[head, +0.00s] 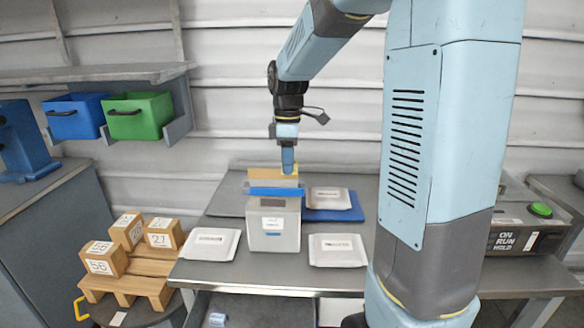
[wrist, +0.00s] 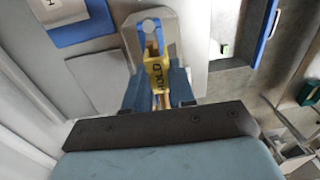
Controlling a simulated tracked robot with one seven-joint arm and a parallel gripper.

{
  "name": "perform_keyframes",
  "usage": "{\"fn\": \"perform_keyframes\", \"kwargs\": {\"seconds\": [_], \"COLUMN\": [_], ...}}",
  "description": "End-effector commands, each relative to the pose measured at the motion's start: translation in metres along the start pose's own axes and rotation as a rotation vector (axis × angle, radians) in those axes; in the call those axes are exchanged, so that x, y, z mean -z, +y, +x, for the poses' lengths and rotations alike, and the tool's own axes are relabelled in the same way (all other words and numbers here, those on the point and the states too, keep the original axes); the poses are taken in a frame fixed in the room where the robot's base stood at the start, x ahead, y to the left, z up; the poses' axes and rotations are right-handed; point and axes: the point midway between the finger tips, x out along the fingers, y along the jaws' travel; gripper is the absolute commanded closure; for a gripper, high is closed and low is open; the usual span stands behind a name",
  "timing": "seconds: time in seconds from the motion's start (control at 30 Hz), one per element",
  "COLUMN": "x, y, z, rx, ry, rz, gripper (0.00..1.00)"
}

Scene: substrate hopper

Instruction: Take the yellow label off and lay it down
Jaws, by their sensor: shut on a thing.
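My gripper (wrist: 158,88) is shut on the yellow label (wrist: 157,73), which carries the word HOLD. In the wrist view the label sits between the two blue fingers, and a blue loop-shaped piece (wrist: 150,35) shows just beyond it, over a grey plate. I cannot tell whether the label is still joined to that piece. In the head view my gripper (head: 288,168) points down at the top of the grey hopper box (head: 273,230), by its blue bar (head: 273,191). The label is too small to make out clearly there.
White packets (head: 210,244) (head: 337,250) lie left and right of the box on the grey bench (head: 240,277). Another packet (head: 328,199) lies on a blue mat (head: 345,214). Numbered wooden blocks (head: 127,230) stand on a pallet at left. A control box (head: 520,228) stands at right.

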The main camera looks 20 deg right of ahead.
Motion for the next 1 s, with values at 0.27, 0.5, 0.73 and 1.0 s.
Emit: {"fn": "perform_keyframes", "kwargs": {"seconds": [0.27,0.5,0.73,1.0], "x": [-0.021,-0.053,-0.080,-0.094], "y": [-0.026,-0.064,-0.093,-0.109], "z": [-0.051,-0.083,-0.098,-0.107], "rx": [-0.007,-0.004,-0.003,-0.002], "ry": [0.002,0.002,0.002,0.001], "rz": [0.002,0.001,0.001,0.000], "gripper": [1.00,1.00,1.00,1.00]}}
